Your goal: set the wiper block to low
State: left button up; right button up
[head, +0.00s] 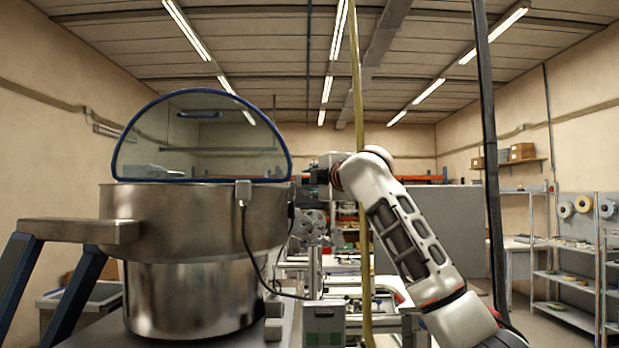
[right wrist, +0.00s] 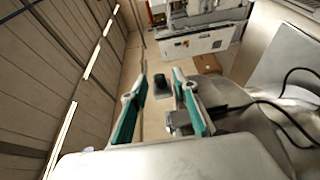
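A large metal bowl feeder (head: 190,290) stands at the left in the head view, with a clear blue-edged cover (head: 200,140) raised above it. A small grey block (head: 243,190) with a dark cable sits at its rim; I cannot tell whether this is the wiper block. My right gripper (head: 308,179) is at the bowl's right edge, small and dark there. In the right wrist view its two teal fingers (right wrist: 160,106) are apart with nothing held between them. A grey block (right wrist: 180,122) is close beside the right-hand finger. The wiper's setting cannot be read. My left gripper is not in view.
A dark cable (head: 262,270) hangs down the bowl's right side. A grey slab on blue legs (head: 20,270) stands at the left. Shelves with tape reels (head: 583,203) line the right wall. A yellowish upright strip (head: 361,240) stands beside my right arm.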

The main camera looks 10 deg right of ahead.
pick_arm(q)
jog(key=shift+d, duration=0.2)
pick_arm(e)
jog(key=shift+w, duration=0.2)
jog(key=shift+c, duration=0.3)
grip_shut()
notch_tip(320, 180, down, 4)
jog(key=shift+w+a+r+b, duration=0.1)
jog(key=shift+b, duration=0.55)
jog(key=shift+o, duration=0.3)
grip_release()
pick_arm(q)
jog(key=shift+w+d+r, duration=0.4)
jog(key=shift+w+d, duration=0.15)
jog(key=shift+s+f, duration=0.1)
pick_arm(e)
jog(key=shift+r, duration=0.1)
